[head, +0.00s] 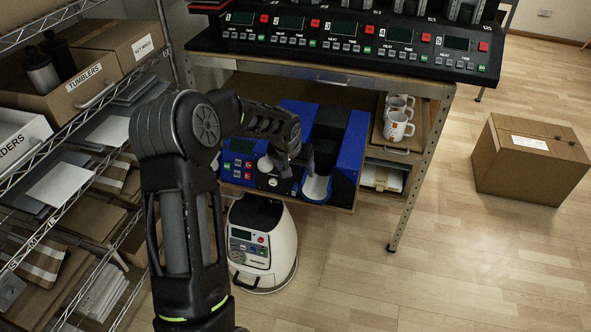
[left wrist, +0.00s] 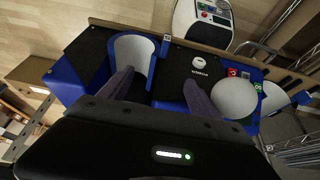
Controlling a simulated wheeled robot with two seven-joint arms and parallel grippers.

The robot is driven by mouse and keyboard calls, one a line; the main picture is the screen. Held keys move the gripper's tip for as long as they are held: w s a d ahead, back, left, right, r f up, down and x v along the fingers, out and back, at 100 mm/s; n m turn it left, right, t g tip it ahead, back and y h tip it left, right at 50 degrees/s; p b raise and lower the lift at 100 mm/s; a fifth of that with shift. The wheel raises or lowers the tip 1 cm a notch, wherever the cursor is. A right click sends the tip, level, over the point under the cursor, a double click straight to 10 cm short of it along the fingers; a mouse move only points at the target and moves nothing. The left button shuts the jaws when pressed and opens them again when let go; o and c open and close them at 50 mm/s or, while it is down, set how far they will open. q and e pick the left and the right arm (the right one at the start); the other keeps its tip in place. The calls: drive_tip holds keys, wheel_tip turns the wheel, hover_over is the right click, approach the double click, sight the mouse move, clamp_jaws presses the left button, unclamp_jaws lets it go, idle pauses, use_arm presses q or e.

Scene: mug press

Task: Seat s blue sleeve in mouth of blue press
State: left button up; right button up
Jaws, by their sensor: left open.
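The blue press (head: 346,150) stands on the table's lower shelf, with a black panel and small buttons on its left part. A pale sleeve with a blue rim (head: 317,187) stands in a recess at the press's front. In the left wrist view this sleeve (left wrist: 146,50) is a curved, open shell between dark panels. How deep it sits is unclear. My left gripper (head: 298,163) is over the press. In the left wrist view the gripper (left wrist: 158,88) has its fingers spread, one overlapping the sleeve in the picture, the other near a white round knob (left wrist: 235,98). My right gripper is not in view.
A row of black control units (head: 345,40) stands on the table top above. White mugs (head: 397,128) stand on a shelf right of the press. A wire rack with boxes (head: 95,85) is at left. A cardboard box (head: 530,160) sits on otherwise clear floor at right.

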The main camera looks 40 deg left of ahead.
use_arm(q)
drive_tip(key=shift+o, duration=1.3)
drive_tip(key=shift+s+a+r+p, duration=0.1)
drive_tip(key=shift+a+r+p, duration=0.15)
drive_tip(key=shift+r, duration=0.3)
drive_tip(key=shift+s+a+r+p, duration=0.1)
drive_tip(key=shift+r+p, duration=0.15)
drive_tip(key=shift+r, duration=0.7)
drive_tip(key=shift+s+d+f, duration=0.1)
drive_tip(key=shift+s+d, duration=0.05)
